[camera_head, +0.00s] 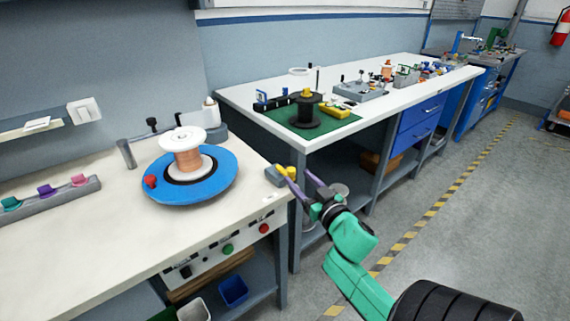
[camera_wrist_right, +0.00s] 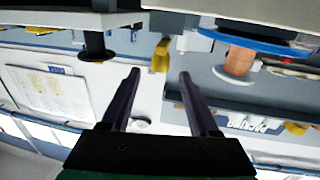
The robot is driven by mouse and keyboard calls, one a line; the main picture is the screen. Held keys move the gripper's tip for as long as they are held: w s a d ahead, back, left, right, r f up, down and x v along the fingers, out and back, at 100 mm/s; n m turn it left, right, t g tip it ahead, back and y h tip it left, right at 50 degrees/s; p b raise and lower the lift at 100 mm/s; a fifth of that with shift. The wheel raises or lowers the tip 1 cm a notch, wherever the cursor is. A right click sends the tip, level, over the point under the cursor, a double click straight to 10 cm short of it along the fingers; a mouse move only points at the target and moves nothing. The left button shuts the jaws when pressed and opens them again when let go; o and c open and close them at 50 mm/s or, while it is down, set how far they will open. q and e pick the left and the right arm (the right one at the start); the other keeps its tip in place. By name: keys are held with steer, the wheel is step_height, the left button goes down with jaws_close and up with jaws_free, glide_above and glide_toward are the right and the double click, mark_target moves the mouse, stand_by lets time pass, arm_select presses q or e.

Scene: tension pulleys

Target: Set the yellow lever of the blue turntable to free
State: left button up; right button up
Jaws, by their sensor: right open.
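The blue turntable (camera_head: 213,185) lies on the near cream bench and carries a copper-wire spool (camera_head: 187,152). It shows upside down in the right wrist view (camera_wrist_right: 262,41). The yellow lever (camera_head: 287,171) sits on a small grey block (camera_head: 274,177) at the bench's right edge, beside the turntable. My right gripper (camera_head: 298,174) is open, just right of the lever. In the right wrist view the yellow lever (camera_wrist_right: 160,56) appears between and beyond the open purple fingertips (camera_wrist_right: 159,74). Contact cannot be told. My left gripper is not in view.
A red knob (camera_head: 150,181) is at the turntable's left rim. A grey post (camera_head: 126,153) stands behind it. A second bench with a green mat (camera_head: 311,127) and a black spool (camera_head: 307,113) stands beyond. The front of the near bench top is clear.

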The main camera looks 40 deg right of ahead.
mark_target(289, 168)
steer(key=w, duration=0.2)
steer(key=w+d, duration=0.1)
steer(key=w, duration=0.4)
steer(key=shift+w+d, duration=0.2)
steer(key=shift+w, duration=0.1)
steer(key=shift+w+f, duration=0.1)
steer(key=shift+w, duration=0.15)
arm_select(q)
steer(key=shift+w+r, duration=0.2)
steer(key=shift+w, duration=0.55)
arm_select(e)
jaws_close()
